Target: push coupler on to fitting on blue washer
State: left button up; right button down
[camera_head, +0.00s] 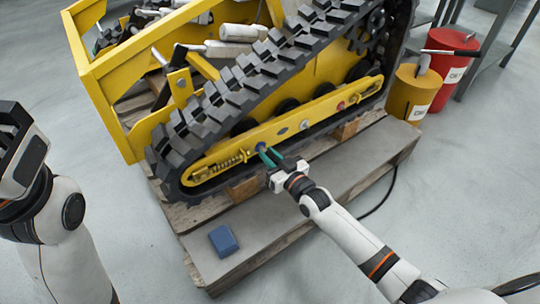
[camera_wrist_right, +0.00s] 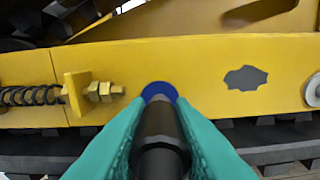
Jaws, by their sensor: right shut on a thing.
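The blue washer (camera_head: 261,146) is on the yellow side beam (camera_head: 320,112) of the tracked carrier; in the wrist view its upper rim (camera_wrist_right: 159,90) shows above the coupler. My right gripper (camera_head: 268,157) has green fingers and is shut on the dark cylindrical coupler (camera_wrist_right: 160,130). The coupler's far end is in front of the blue washer and lines up with it. The fitting is hidden behind the coupler, so I cannot tell whether they touch. My left gripper (camera_head: 22,150) is at the left edge, away from the carrier, partly cut off.
Left of the blue washer are a bolt with brass nuts (camera_wrist_right: 104,91) and a spring (camera_wrist_right: 32,96). Right of it are a grey patch (camera_wrist_right: 245,78) and a pale washer (camera_wrist_right: 314,91). A blue block (camera_head: 223,240) lies on the pallet (camera_head: 265,222). Yellow (camera_head: 414,92) and red (camera_head: 453,70) cans stand right.

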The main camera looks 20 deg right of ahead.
jog(key=shift+w+a, duration=0.1)
jog(key=shift+w, duration=0.15)
